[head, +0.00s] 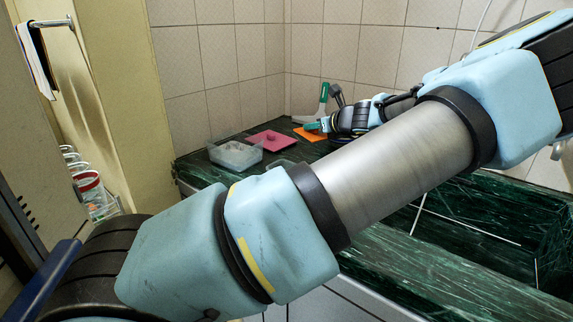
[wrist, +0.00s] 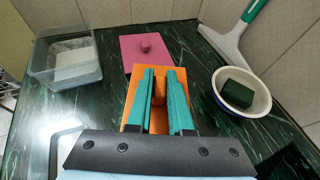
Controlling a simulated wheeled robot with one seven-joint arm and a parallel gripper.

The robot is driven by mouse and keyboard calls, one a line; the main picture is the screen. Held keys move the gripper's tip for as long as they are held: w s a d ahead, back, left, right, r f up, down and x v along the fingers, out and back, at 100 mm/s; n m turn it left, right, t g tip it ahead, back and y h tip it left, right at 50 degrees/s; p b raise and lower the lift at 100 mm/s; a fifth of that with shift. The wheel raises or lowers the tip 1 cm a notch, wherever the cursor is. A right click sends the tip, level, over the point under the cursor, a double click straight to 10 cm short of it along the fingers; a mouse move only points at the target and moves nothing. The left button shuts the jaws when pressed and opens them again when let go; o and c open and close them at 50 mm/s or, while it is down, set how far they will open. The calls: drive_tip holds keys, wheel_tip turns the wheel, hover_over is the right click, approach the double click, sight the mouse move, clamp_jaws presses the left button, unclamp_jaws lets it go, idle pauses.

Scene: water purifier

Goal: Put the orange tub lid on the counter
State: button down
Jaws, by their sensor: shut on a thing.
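The orange tub lid (wrist: 130,112) is a flat square under my gripper (wrist: 160,78) in the wrist view. Its orange edges show around the teal fingers. The fingers are shut on the lid, with a small orange part between them; the exact grip is partly hidden. In the head view the orange lid (head: 309,134) shows at the back of the dark green counter (head: 196,166), beside my gripper (head: 314,127). The lid looks level and at or close to the counter surface; I cannot tell whether it touches.
A pink lid with a knob (wrist: 135,58) lies just beyond. A clear tub (wrist: 62,82) stands at left, and another clear container (wrist: 62,140) is at lower left. A bowl (wrist: 263,103) holding a green sponge (wrist: 238,88) and a squeegee (wrist: 228,42) are at right.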

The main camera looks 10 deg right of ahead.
wheel_tip(320, 180, down, 9)
drive_tip(key=shift+f+p, duration=0.1)
drive_tip(key=shift+p, duration=0.4)
drive_tip(key=shift+f, duration=0.15)
drive_tip(key=c, duration=0.8)
unclamp_jaws()
drive_tip(key=shift+r, duration=0.3)
drive_tip(key=b+v, duration=0.1)
drive_tip(key=v, duration=1.1)
drive_tip(key=shift+b, duration=0.4)
